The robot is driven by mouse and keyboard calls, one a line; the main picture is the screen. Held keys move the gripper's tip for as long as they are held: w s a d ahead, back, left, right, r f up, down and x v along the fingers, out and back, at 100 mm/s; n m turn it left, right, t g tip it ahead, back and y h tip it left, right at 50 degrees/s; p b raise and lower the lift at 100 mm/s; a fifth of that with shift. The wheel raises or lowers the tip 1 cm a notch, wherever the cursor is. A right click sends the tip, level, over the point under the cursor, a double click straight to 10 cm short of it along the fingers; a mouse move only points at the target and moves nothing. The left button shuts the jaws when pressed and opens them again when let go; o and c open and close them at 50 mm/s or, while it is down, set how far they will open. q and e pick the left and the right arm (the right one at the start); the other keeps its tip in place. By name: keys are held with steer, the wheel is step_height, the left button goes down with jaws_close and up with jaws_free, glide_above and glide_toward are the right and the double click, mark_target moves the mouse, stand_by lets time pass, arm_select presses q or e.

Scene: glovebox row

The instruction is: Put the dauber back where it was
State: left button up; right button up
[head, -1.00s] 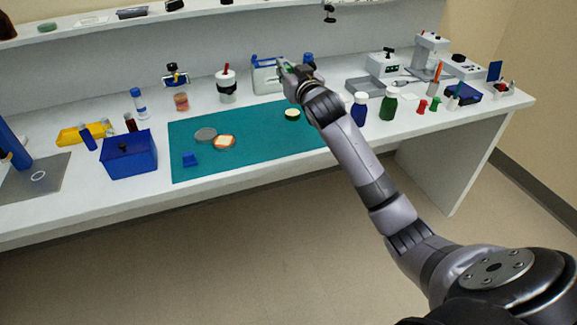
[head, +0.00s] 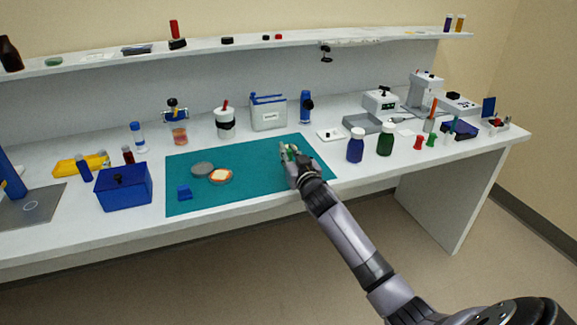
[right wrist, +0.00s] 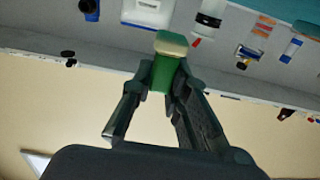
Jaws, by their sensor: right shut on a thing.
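The dauber (right wrist: 166,62), a green body with a cream end, is between the two fingers of my right gripper (right wrist: 170,85) in the right wrist view. The fingers are shut on its green part, and the cream end sticks out beyond them. In the head view, my right gripper (head: 291,152) is over the right part of the teal mat (head: 240,195); only a little green shows there, and the gripper hides most of the dauber. I cannot tell whether the dauber touches the mat. My left gripper is not in view.
An open round tin (head: 220,177), a grey lid (head: 202,169) and a blue block (head: 184,193) lie on the mat. A blue bottle (head: 355,146) and a green bottle (head: 385,142) stand to the right. A white bin (head: 268,114) stands behind. The mat's front right is clear.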

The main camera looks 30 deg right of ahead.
steer(key=shift+f, duration=2.15)
steer(key=shift+f+b, duration=0.15)
steer(key=shift+b, duration=0.2)
steer(key=o, duration=0.7)
steer(key=shift+o, duration=0.3)
